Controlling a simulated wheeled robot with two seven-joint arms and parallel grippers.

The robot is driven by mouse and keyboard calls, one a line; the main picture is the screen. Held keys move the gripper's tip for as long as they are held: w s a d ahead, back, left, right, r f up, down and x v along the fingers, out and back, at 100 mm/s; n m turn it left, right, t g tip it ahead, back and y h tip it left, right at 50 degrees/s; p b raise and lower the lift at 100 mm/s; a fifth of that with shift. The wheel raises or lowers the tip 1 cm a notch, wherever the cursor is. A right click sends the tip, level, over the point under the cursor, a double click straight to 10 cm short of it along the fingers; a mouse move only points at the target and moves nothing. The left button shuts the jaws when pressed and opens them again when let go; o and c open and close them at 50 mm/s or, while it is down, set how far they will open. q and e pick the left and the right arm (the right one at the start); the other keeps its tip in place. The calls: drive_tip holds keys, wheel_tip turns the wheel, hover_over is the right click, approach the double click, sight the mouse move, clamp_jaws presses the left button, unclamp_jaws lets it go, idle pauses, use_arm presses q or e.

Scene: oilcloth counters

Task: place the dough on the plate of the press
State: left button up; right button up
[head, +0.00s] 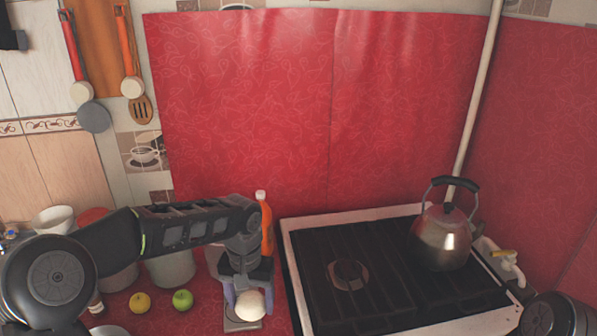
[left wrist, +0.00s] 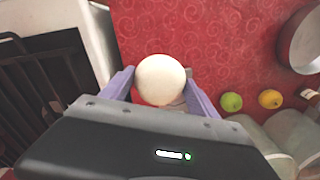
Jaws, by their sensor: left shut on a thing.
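The dough (head: 250,305) is a pale round ball at the bottom centre of the head view. My left gripper (head: 248,296) points down with its purple fingers on either side of it, shut on it. The left wrist view also shows the dough (left wrist: 160,80) between the fingers. A grey metal plate, seemingly that of the press (head: 236,325), shows under and beside the dough. Most of it is hidden, and I cannot tell whether the dough touches it. My right gripper is out of view; only part of my right arm shows at the lower right.
A stove (head: 385,285) with a kettle (head: 443,240) stands to the right. An orange bottle (head: 266,228) is behind my gripper. Red oilcloth (head: 205,322) lies bare between the apples and the plate.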

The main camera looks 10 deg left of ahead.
use_arm(q)
drive_tip(key=shift+a, duration=0.1)
drive_tip(key=shift+w+a, duration=0.1)
drive_tip(key=shift+a, duration=0.25)
drive_tip(key=s+a+f+b, duration=0.1)
drive_tip(key=s+a, duration=0.3)
drive_tip(key=a, duration=0.3)
drive_tip(key=s+a+f+n+b, duration=0.1)
drive_tip(key=s+a, duration=0.4)
drive_tip(key=a, duration=0.2)
drive_tip(key=shift+s+a+f+n+b, duration=0.15)
drive_tip(key=shift+s+f+n+b, duration=0.05)
drive_tip(key=shift+s+n+b, duration=0.1)
drive_tip(key=shift+f, duration=3.1)
